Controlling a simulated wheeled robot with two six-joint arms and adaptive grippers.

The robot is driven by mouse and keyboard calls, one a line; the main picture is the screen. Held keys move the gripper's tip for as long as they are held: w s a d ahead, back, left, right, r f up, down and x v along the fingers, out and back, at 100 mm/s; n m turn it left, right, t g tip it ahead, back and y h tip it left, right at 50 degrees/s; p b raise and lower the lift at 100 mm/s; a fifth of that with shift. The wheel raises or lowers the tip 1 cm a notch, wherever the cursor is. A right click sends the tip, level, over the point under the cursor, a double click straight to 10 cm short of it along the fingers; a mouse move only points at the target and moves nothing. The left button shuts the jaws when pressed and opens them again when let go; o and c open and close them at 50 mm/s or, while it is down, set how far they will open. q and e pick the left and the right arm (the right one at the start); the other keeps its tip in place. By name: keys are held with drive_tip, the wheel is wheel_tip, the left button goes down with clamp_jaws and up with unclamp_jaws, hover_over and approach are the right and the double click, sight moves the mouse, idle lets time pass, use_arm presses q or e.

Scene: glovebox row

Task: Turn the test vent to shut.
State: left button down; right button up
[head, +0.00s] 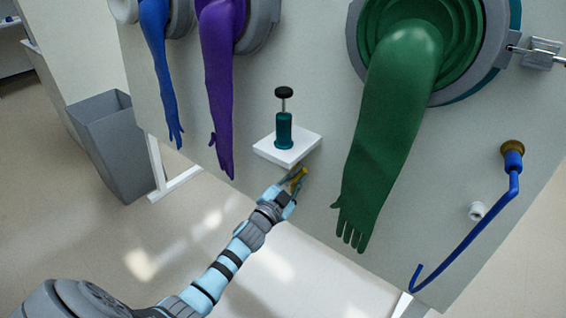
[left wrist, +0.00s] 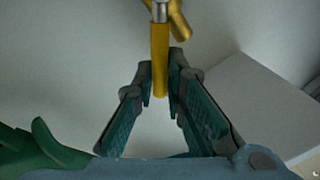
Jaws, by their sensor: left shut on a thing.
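The test vent's yellow lever (head: 298,177) is on the pale panel, just below the small white shelf. In the left wrist view the lever (left wrist: 160,52) runs down between my fingertips, with a second yellow part and a grey metal piece at its top. My left gripper (head: 294,186) is shut on the lever's end; in the left wrist view the fingers (left wrist: 160,88) lie on both sides of it. The vent's body is mostly hidden behind the gripper in the head view. My right gripper is not in view.
A teal hand pump (head: 284,131) with a black knob stands on the white shelf (head: 305,148). A green glove (head: 388,130) hangs close to the right; purple (head: 220,80) and blue (head: 160,60) gloves hang left. A blue pipe (head: 470,238) is at far right. A grey bin (head: 112,145) stands left.

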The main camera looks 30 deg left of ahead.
use_arm(q)
wheel_tip(320, 180, down, 6)
drive_tip(key=d+m+h+b, duration=0.2)
drive_tip(key=m+h+b, duration=0.1)
drive_tip(key=m, duration=1)
drive_tip(key=shift+s+d+r+g+h, duration=0.2)
drive_tip(key=shift+s+d+g+h, duration=0.1)
drive_tip(key=shift+s+h, duration=0.2)
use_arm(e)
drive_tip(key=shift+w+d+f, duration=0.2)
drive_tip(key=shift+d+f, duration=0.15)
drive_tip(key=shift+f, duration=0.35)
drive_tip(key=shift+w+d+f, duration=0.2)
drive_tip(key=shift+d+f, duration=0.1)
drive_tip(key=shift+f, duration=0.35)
use_arm(q)
drive_tip(key=shift+f+m, duration=0.1)
drive_tip(key=shift+m, duration=0.2)
drive_tip(key=c, duration=1.6)
unclamp_jaws()
drive_tip(key=shift+c, duration=0.2)
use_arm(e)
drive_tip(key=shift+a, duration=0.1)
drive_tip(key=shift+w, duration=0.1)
use_arm(q)
drive_tip(key=r+v, duration=0.1)
drive_tip(key=v, duration=1.1)
drive_tip(key=shift+f, duration=0.45)
